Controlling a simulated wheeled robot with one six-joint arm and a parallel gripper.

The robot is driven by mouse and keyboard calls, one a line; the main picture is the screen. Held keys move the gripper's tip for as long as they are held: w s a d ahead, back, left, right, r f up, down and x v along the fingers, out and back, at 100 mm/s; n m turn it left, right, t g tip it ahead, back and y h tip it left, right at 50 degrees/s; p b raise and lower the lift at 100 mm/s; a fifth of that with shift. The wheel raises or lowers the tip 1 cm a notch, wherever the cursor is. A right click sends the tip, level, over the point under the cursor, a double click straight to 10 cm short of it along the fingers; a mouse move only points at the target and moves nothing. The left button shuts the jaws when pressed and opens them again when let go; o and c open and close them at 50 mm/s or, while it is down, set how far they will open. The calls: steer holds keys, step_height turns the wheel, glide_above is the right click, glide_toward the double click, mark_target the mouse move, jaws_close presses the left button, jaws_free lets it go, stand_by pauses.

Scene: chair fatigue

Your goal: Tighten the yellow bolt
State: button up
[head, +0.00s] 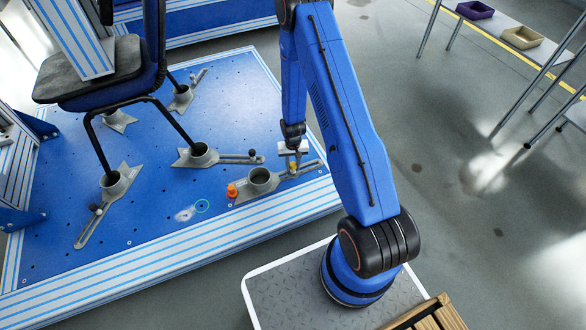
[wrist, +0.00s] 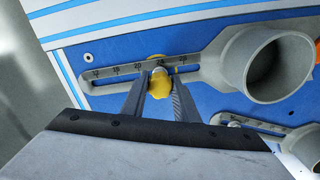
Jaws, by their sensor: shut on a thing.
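The yellow bolt (wrist: 158,88) sits in the slot of a grey metal clamp arm (wrist: 119,71). My gripper (wrist: 158,84) has its two dark fingers around the bolt, one on each side, shut on it. In the head view the yellow bolt (head: 293,166) shows small under my gripper (head: 293,160), at the right end of the clamp with a round cup (head: 262,178). The cup also shows large in the wrist view (wrist: 232,62), to the right of the bolt. The cup is empty. Part of the bolt is hidden by the fingers.
An orange bolt (head: 232,190) stands left of the cup on the blue platform (head: 150,235). A chair (head: 95,85) stands with its legs in other grey cups (head: 199,152). Purple (head: 474,10) and tan (head: 522,37) bins sit on a far table.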

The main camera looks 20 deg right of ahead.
steer(key=m, duration=0.3)
steer(key=o, duration=1.1)
steer(key=shift+c, duration=0.2)
steer(key=n, duration=0.4)
steer(key=shift+n, duration=0.3)
steer(key=n, duration=0.3)
steer(key=shift+n, duration=0.3)
